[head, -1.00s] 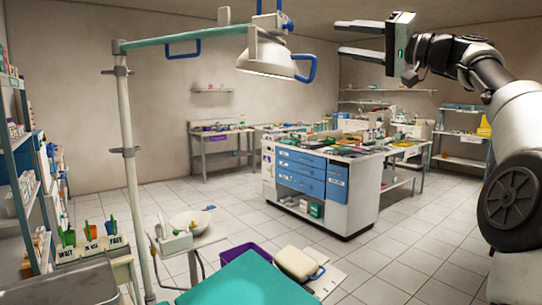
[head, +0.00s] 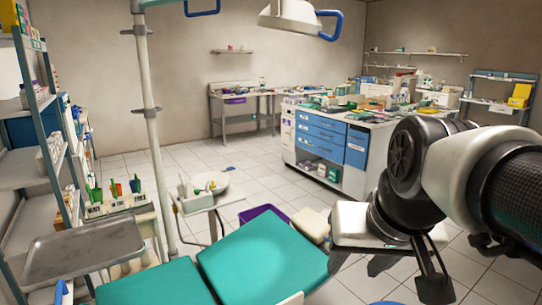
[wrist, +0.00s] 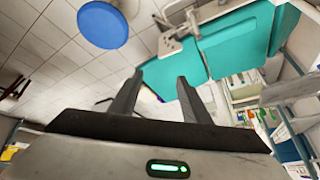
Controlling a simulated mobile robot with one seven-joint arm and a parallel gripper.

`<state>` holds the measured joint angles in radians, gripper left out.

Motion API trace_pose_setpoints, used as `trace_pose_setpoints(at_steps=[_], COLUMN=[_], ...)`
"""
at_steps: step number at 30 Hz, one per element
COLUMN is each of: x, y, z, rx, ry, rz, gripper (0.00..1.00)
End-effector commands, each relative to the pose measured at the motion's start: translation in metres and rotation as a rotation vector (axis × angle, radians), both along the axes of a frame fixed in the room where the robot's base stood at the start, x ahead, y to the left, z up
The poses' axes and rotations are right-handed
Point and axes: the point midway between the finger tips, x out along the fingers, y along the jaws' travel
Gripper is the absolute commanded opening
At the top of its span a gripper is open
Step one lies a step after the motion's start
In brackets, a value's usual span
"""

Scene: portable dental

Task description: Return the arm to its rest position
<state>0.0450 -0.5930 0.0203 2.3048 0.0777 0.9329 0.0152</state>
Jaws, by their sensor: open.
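My arm is folded at the right of the head view. My gripper (head: 405,275) hangs low at the lower right there, with its two dark fingers apart. In the wrist view my gripper (wrist: 160,85) shows both fingers spread, with nothing between them. Beyond the fingers lies the teal dental chair (wrist: 235,45), upside down in that view. The head view shows the chair (head: 265,250) to the left of my gripper.
A blue round stool seat (wrist: 102,24) shows in the wrist view. A metal tray (head: 85,248) is at the lower left, near shelves (head: 25,175). A lamp (head: 290,15) hangs at the top. A blue-drawer cabinet (head: 320,137) stands behind. Tiled floor is open at mid-left.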

Motion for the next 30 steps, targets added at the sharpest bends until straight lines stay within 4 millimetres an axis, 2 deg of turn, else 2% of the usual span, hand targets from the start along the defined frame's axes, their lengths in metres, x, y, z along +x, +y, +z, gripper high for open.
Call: trace_pose_setpoints(at_steps=[1,6,7,14,21,24,27,30], x=[-0.015,-0.056,-0.052,-0.05,-0.05,-0.05,-0.05,-0.05], y=[-0.002,-0.009,-0.009,-0.008,-0.008,-0.008,-0.008,-0.008], z=[-0.013,-0.055,-0.031,0.021,0.094,0.119,0.132,0.136], rx=[-0.018,-0.078,-0.076,-0.074,-0.074,-0.073,-0.073,-0.073], ry=[0.0,0.004,0.002,0.006,0.006,0.006,0.006,0.007], rz=[0.013,0.059,0.056,0.053,0.053,0.053,0.053,0.053], gripper=[0.43,0.43,0.43,0.43,0.43,0.43,0.43,0.43])
